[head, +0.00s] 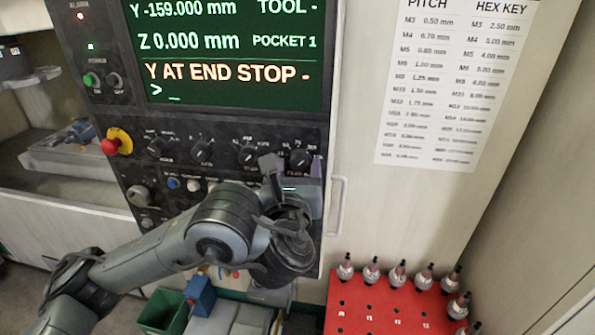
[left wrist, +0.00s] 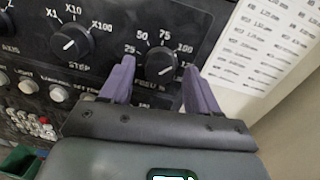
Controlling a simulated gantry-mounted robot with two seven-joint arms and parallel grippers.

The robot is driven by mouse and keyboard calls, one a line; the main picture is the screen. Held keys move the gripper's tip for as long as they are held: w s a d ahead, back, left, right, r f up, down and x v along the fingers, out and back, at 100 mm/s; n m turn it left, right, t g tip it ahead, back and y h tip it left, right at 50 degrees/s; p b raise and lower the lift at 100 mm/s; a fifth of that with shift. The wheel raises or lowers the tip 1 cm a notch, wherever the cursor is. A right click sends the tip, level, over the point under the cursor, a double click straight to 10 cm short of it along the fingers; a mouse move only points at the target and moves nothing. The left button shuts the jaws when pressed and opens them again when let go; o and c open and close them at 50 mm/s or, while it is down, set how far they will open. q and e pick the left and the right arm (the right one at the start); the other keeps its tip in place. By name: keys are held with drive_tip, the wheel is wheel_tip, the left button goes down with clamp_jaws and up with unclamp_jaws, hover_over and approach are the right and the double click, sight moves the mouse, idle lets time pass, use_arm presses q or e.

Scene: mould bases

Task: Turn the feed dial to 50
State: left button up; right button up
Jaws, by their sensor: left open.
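The feed dial (head: 299,158) is a round black knob at the right end of the dial row on the machine's control panel. In the left wrist view the feed dial (left wrist: 160,63) has printed marks 25, 50, 75, 100 and one partly hidden around it. Its white pointer is too small to read surely. My left gripper (head: 293,168) is open in front of it. In the left wrist view its two purple fingers (left wrist: 158,75) stand one on each side of the dial; contact is not clear. My right gripper is not in view.
The step dial (left wrist: 71,42) is left of the feed dial. A red emergency stop (head: 110,146) sits at the panel's left. The screen (head: 220,50) reads "Y AT END STOP". A red rack (head: 385,308) with several tool holders stands at lower right.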

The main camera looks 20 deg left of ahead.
use_arm(q)
drive_tip(key=c, duration=1)
drive_tip(key=shift+c, duration=0.2)
